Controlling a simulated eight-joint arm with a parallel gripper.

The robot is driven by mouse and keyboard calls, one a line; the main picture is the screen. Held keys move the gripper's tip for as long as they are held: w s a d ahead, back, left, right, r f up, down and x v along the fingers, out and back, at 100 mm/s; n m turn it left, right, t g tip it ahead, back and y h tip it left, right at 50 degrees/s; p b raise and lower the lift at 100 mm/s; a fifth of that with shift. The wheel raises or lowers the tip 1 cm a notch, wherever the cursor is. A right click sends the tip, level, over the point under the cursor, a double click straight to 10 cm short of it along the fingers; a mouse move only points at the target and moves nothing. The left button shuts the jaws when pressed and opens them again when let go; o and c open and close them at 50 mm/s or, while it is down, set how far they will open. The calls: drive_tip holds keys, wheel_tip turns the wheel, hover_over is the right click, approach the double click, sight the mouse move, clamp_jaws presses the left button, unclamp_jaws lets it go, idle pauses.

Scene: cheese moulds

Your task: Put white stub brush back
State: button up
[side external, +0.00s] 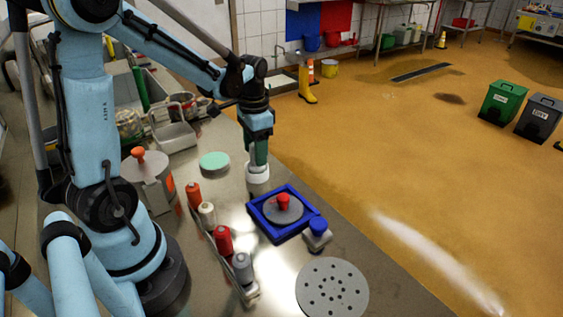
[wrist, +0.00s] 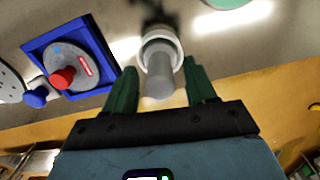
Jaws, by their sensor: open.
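A white stub brush (side external: 257,174) stands on the steel table under my gripper (side external: 258,156). In the wrist view, the white brush (wrist: 159,47) has a round white rim and a pale grey handle, which lies between my two green fingers. My gripper is open around the handle, with gaps visible at both sides. A narrow rack (side external: 231,265) in the side view carries a row of orange, cream, red and grey pieces. The underside of the white brush is hidden.
Right of the brush lies a blue square frame (side external: 261,228) holding a grey disc with a red knob (side external: 283,201). A blue-topped piece (side external: 318,229) stands beside it. A perforated disc (side external: 332,276) lies near the front, and a mint disc (side external: 214,161) lies left of my gripper.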

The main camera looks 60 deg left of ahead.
wheel_tip(320, 180, up, 11)
drive_tip(key=s+d+f+t, duration=0.1)
drive_tip(key=d+t, duration=0.2)
drive_tip(key=d, duration=0.3)
drive_tip(key=s+d+f+n+t, duration=0.1)
drive_tip(key=s+d+f+t, duration=0.1)
drive_tip(key=d+t, duration=0.2)
drive_tip(key=d, duration=0.3)
drive_tip(key=shift+s, duration=0.25)
